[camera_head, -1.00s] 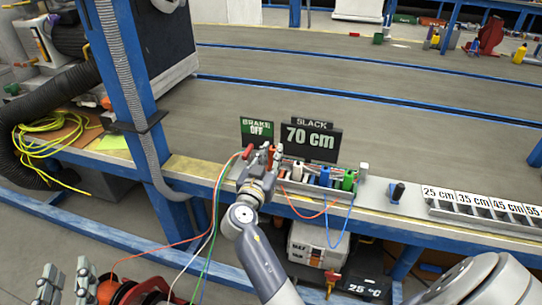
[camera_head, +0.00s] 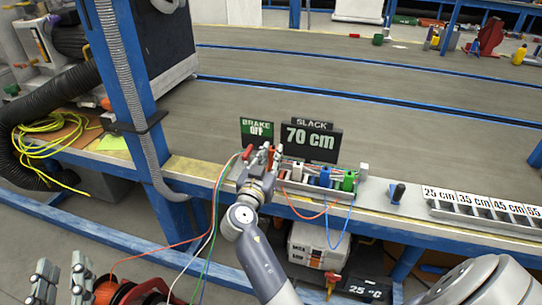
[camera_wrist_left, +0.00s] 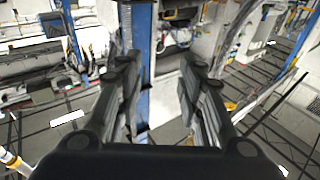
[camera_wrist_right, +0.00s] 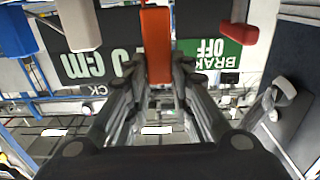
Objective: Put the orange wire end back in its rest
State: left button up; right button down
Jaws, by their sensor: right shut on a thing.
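The orange wire end (camera_wrist_right: 156,45) stands between the fingers of my right gripper in the right wrist view, and the gripper is shut on it. In the head view my right gripper (camera_head: 262,160) is at the left end of the rack of wire rests (camera_head: 335,190) and hides most of this wire end. Whether the wire end touches its rest cannot be told. White (camera_wrist_right: 78,25) and blue (camera_wrist_right: 20,30) wire ends stand beside it, and a green one (camera_head: 349,180) is further right. My left gripper (camera_wrist_left: 160,95) is open and empty, away from the bench.
A green "BRAKE OFF" sign (camera_head: 256,128) and a black "70 cm" slack sign (camera_head: 310,143) stand behind the rack. A red handle (camera_wrist_right: 240,32) is close to my right fingers. Wires hang over the bench's front edge. A blue post (camera_head: 125,80) rises to the left.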

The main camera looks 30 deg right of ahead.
dwell(0.3)
pick_arm(q)
jog(key=shift+s+d+r+t+h+b, duration=0.1)
jog(key=shift+s+r+t+h+b, duration=0.1)
jog(key=shift+r+t, duration=0.55)
jog(key=shift+s+d+r+t+h+b, duration=0.15)
jog(key=shift+r+t+h, duration=0.1)
jog(key=shift+r, duration=0.9)
jog(key=shift+s+a, duration=0.1)
pick_arm(e)
jog(key=shift+b, duration=0.35)
pick_arm(q)
jog(key=r+t, duration=0.1)
jog(key=s+r, duration=0.1)
jog(key=shift+r+t+h, duration=0.25)
jog(key=shift+r+t, duration=0.1)
jog(key=shift+t, duration=0.05)
jog(key=shift+s+r+t, duration=0.3)
jog(key=shift+r, duration=0.1)
jog(key=shift+s+r, duration=0.15)
jog(key=shift+r, duration=0.15)
pick_arm(e)
jog(key=shift+f, duration=0.15)
pick_arm(q)
jog(key=shift+s+r+t, duration=0.15)
jog(key=shift+t, duration=0.15)
